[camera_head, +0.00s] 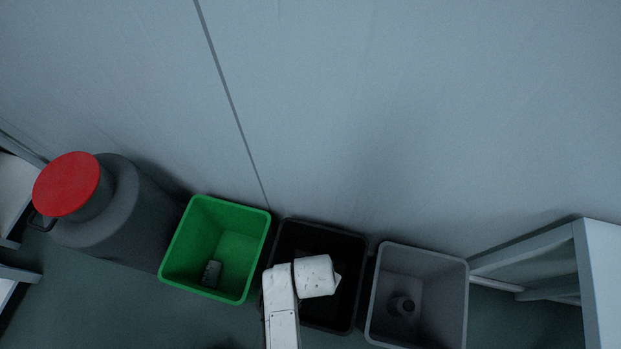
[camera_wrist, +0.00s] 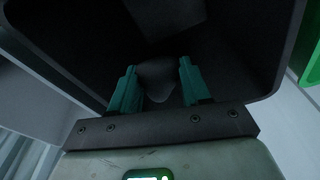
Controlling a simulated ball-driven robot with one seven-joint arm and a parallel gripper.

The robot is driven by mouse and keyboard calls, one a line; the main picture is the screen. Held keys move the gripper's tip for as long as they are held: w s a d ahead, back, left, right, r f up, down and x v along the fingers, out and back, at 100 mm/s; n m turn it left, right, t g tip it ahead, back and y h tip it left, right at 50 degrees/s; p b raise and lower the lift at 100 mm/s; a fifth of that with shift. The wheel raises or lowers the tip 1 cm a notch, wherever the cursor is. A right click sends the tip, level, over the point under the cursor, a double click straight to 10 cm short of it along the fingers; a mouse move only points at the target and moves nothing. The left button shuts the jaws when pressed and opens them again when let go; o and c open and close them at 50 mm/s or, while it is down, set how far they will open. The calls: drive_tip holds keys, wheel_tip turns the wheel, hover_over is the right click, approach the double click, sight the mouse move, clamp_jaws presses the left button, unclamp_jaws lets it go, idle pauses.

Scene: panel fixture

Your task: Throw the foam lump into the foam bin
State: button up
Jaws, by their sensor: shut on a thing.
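The foam lump (camera_wrist: 156,80) is a dim grey, rounded piece between the two green fingers of my gripper (camera_wrist: 158,82) in the wrist view. The fingers stand apart, shut on the lump. Behind them is the dark inside of the black bin (camera_wrist: 262,60). In the head view, my white wrist is over the black bin (camera_head: 346,318) and hides the fingers. A small pale corner shows at the wrist's right side; I cannot tell whether it is the lump. No label marks any bin as the foam bin.
A green bin (camera_head: 184,245) with a small grey object (camera_head: 211,273) in it stands left of the black bin. A grey bin (camera_head: 440,290) with a dark round object (camera_head: 402,306) stands right. A red-capped grey container (camera_head: 105,215) is far left. A pale frame (camera_head: 575,250) is far right.

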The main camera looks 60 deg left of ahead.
drive_tip(key=shift+f, duration=0.4)
drive_tip(key=o, duration=1.1)
drive_tip(key=shift+r, duration=0.1)
drive_tip(key=r+p, duration=0.1)
drive_tip(key=r, duration=0.2)
drive_tip(key=s+r+p, duration=0.1)
drive_tip(key=r+p, duration=0.1)
drive_tip(key=r, duration=0.2)
drive_tip(key=d+r+p, duration=0.1)
drive_tip(key=r, duration=0.2)
drive_tip(key=shift+s+r, duration=0.15)
drive_tip(key=shift+r, duration=0.15)
